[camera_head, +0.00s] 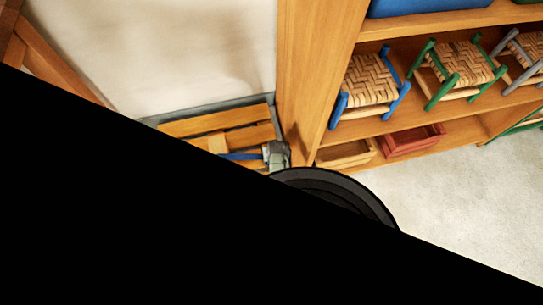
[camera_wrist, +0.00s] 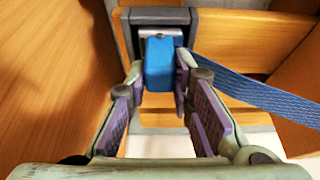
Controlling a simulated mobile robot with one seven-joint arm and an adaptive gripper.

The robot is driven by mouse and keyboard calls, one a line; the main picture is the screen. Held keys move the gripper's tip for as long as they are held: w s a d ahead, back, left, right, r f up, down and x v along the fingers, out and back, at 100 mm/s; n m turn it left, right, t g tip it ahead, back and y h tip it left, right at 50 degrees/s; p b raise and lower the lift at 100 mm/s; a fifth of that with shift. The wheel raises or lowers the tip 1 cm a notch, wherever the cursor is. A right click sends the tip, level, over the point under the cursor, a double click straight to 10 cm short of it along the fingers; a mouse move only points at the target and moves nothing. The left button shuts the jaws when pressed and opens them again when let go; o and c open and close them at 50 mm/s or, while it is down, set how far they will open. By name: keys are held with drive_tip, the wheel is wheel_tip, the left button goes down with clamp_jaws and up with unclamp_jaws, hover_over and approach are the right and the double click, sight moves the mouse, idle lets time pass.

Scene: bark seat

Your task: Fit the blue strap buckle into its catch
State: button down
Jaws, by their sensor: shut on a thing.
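The blue buckle (camera_wrist: 158,62) is upright between the fingertips of my gripper (camera_wrist: 160,80) in the wrist view, and the fingers are shut on its sides. Its silver metal end (camera_wrist: 160,33) points at the dark grey catch (camera_wrist: 158,15) and lies at the catch's opening. I cannot tell how far in it sits. The blue woven strap (camera_wrist: 255,90) runs off to the right. In the head view the strap (camera_head: 240,156) is a short blue line beside my gripper (camera_head: 276,154); the buckle and catch cannot be made out there.
The wooden slatted seat (camera_head: 215,120) stands by a pale wall. Wooden panels flank the catch closely in the wrist view. A shelf unit (camera_head: 312,70) with small woven stools and trays stands at right. Pale floor (camera_head: 450,185) is clear there. Black covers the head view's lower left.

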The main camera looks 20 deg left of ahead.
drive_tip(key=shift+f+b, duration=0.4)
drive_tip(key=shift+f, duration=0.2)
